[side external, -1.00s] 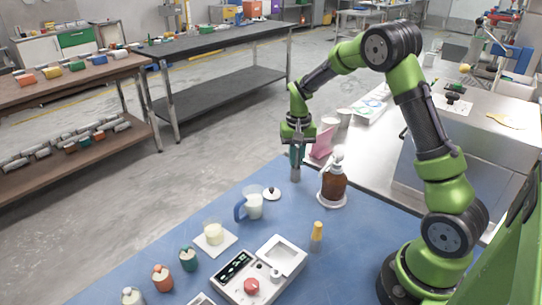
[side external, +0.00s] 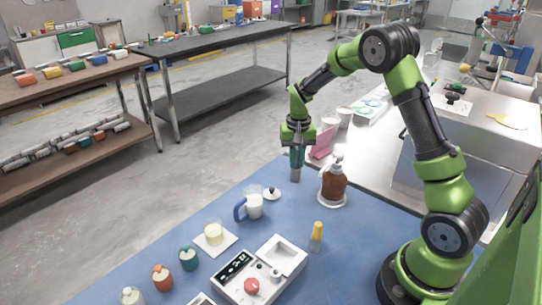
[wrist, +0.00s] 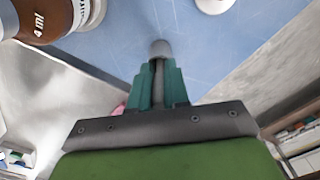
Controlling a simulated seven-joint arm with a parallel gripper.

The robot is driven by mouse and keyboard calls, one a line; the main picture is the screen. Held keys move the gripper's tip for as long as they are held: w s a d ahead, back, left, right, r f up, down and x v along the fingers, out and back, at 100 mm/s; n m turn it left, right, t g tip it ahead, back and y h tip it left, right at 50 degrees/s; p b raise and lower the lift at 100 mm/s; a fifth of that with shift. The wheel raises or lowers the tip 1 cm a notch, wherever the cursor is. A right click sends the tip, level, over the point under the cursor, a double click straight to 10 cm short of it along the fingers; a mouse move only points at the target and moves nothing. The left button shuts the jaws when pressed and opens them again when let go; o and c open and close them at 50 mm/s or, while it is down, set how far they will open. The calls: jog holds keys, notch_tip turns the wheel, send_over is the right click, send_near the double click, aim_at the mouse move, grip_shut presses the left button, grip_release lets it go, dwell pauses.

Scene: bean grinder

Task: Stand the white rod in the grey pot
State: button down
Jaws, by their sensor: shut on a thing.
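The grey pot (side external: 295,173) is a small upright cylinder on the blue mat, near its far edge. It also shows in the wrist view (wrist: 160,47), just beyond the fingertips. My gripper (side external: 297,156) points straight down directly over the pot, with its teal fingers close to the rim. The fingers (wrist: 158,68) are shut on a thin pale strip, the white rod (wrist: 158,88), mostly hidden between them. Its lower end is hidden, so I cannot tell how deep it sits in the pot.
A brown pump bottle (side external: 334,184) stands close on the right of the pot. A yellow-topped tool (side external: 317,236) and white box (side external: 260,268) are at the front.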

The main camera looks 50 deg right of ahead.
jog(key=c, duration=1)
grip_release()
jog(key=shift+c, duration=0.2)
jog(key=shift+o, duration=0.3)
jog(key=o, duration=0.5)
jog(key=shift+r, duration=0.1)
jog(key=shift+r, duration=3.4)
